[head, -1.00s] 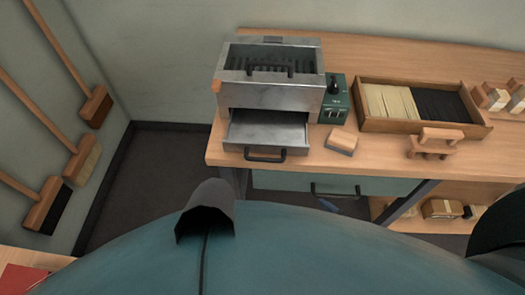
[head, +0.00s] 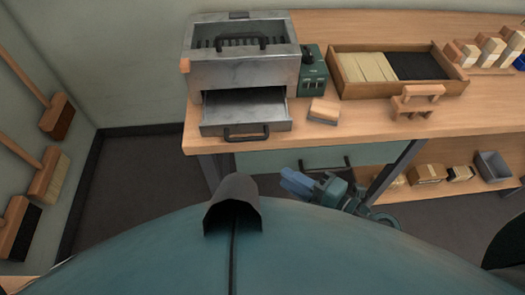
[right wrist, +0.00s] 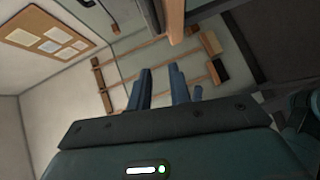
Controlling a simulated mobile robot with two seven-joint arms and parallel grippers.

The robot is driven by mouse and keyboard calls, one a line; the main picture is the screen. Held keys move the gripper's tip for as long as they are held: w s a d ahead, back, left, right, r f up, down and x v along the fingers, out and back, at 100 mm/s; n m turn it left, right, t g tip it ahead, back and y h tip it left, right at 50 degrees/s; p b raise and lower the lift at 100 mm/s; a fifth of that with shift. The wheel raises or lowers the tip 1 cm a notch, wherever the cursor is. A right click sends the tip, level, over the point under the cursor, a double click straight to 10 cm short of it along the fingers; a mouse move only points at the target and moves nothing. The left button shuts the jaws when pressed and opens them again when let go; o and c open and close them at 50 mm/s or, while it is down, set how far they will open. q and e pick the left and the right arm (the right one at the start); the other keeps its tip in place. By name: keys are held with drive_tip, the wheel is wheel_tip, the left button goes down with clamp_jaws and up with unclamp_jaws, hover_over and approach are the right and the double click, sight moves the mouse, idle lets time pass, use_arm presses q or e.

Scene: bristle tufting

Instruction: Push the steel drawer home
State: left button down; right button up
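The steel drawer (head: 243,107) sticks out of the lower front of the steel machine (head: 240,72) on the wooden bench. Its dark bar handle (head: 246,133) is at the front, near the bench's front edge. The drawer tray looks empty. My right gripper (head: 296,183) is in front of the bench, lower than the top and to the right of the drawer handle, touching nothing that I can see. In the right wrist view its blue fingers (right wrist: 160,88) stand apart with nothing between them. My left gripper is not in view.
A green control box (head: 312,80) adjoins the machine. A small block (head: 323,111), a wooden tray (head: 346,83) of bristles and a wooden jig (head: 418,101) stand to the right. A lower shelf (head: 455,190) holds boxes. Brushes (head: 48,175) hang on the left wall.

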sight(242, 128)
drive_tip(key=shift+w+a, duration=0.25)
drive_tip(key=shift+w, duration=0.05)
drive_tip(key=shift+c, duration=0.7)
drive_tip(key=p+x, duration=0.1)
drive_tip(key=x, duration=0.7)
drive_tip(key=shift+w+a+p, duration=0.15)
drive_tip(key=shift+a+p, duration=0.05)
drive_tip(key=shift+p, duration=0.2)
clamp_jaws()
use_arm(q)
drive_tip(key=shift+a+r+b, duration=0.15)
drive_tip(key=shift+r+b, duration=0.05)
drive_tip(key=shift+b, duration=0.45)
use_arm(e)
drive_tip(key=shift+w+a+f, duration=0.1)
drive_tip(key=shift+w+f, duration=0.1)
drive_tip(key=shift+w, duration=0.55)
drive_tip(key=shift+w+a+f, duration=0.1)
drive_tip(key=shift+w+f, duration=0.1)
drive_tip(key=shift+w, duration=0.5)
drive_tip(key=shift+w+a+f, duration=0.1)
drive_tip(key=shift+w+f, duration=0.1)
drive_tip(key=shift+w, duration=0.55)
drive_tip(key=w, duration=0.4)
drive_tip(key=shift+w, duration=0.15)
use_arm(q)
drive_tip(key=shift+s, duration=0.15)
use_arm(e)
drive_tip(key=shift+d, duration=0.1)
